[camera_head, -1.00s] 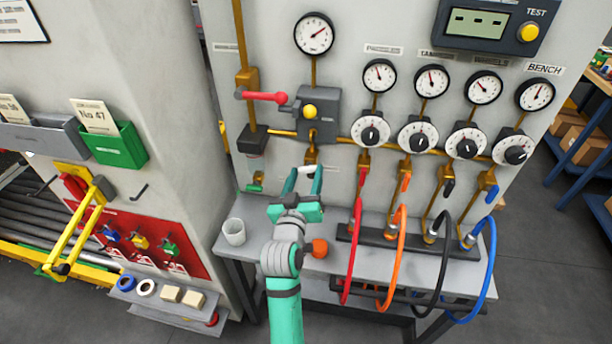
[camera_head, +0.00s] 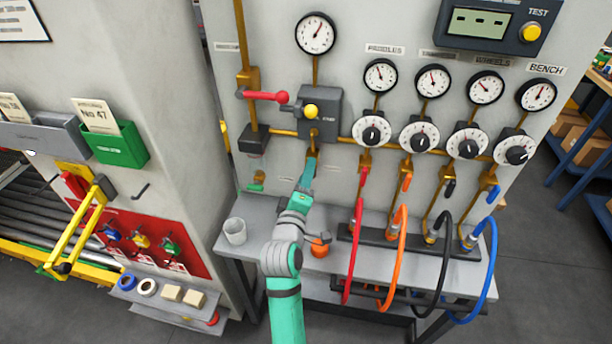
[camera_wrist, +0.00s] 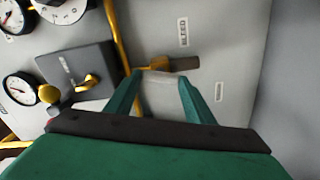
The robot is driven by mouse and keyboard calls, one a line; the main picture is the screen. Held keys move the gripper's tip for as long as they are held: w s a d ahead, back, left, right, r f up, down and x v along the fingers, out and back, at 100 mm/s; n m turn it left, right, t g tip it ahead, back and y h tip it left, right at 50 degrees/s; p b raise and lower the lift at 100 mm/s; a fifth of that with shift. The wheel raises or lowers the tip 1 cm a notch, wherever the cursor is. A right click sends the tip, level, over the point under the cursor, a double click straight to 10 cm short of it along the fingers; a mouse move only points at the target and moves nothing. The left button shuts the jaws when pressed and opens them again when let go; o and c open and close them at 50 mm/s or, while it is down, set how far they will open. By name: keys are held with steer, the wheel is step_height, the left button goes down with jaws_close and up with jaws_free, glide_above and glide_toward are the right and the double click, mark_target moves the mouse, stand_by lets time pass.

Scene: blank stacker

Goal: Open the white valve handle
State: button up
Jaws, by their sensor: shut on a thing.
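The white valve handle (camera_wrist: 161,77) shows in the wrist view as a pale bar between my fingertips, in front of a brass valve (camera_wrist: 152,67) on the grey panel. My gripper (camera_wrist: 160,80) is shut on the handle, with one green finger at each end of it. In the head view my gripper (camera_head: 311,166) is seen edge-on at the foot of the brass pipe below the grey regulator box. It hides the handle there, so I cannot tell how far the handle is turned.
A grey box with a yellow knob (camera_head: 310,111) and a red lever (camera_head: 266,96) sit above my gripper. Coloured hoses (camera_head: 399,255) hang to the right.

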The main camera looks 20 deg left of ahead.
steer(key=shift+f+n, duration=0.1)
steer(key=shift+n, duration=1.6)
steer(key=o, duration=1.1)
steer(key=shift+c, duration=0.2)
steer(key=v, duration=1)
steer(key=shift+s, duration=0.4)
